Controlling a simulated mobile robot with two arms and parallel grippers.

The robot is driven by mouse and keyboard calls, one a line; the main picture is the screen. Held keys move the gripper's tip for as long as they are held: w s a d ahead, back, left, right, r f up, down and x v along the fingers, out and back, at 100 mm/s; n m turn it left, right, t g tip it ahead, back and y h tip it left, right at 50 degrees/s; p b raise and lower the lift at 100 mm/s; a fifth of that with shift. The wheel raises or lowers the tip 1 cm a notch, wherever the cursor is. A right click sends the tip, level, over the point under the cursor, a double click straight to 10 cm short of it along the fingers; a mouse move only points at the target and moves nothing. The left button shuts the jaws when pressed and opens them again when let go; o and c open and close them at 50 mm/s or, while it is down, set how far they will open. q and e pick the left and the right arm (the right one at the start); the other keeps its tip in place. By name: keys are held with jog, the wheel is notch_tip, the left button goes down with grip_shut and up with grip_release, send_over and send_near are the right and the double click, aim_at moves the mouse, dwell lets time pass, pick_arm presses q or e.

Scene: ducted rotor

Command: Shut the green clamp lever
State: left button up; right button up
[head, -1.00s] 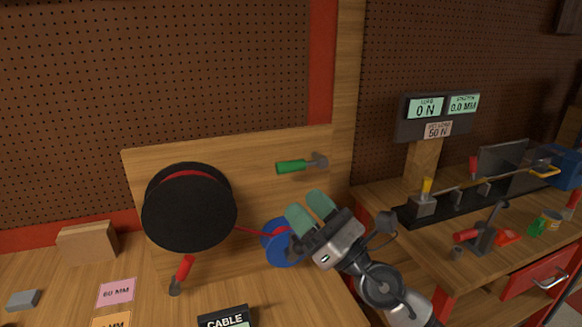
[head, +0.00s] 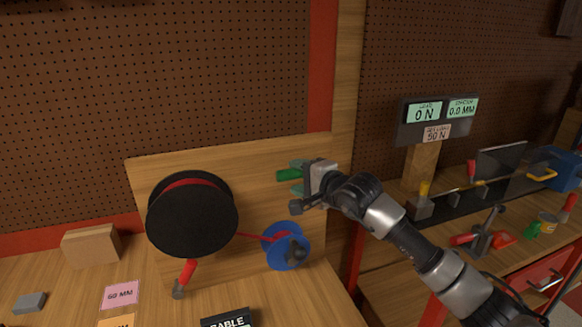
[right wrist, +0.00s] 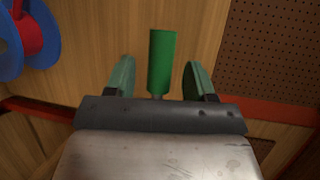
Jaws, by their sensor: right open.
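The green clamp lever (head: 287,175) sticks out from the upright wooden board, with its handle pointing left in the head view. My right gripper (head: 297,177) is at the lever, its fingers open. In the right wrist view the green lever (right wrist: 162,62) stands between the two green finger pads of the gripper (right wrist: 158,80), with a gap on each side. The lever's pivot is hidden behind the gripper in the head view. My left gripper is not in view.
A black reel (head: 192,214) and a blue spool (head: 288,246), joined by red cable, are on the board (head: 255,200). A red-handled lever (head: 187,272) is below the reel. A wooden block (head: 91,244) stands left. A second bench with a force display (head: 437,121) is at right.

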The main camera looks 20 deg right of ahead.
jog(key=shift+p+x, duration=0.3)
jog(key=shift+x, duration=1.15)
grip_shut()
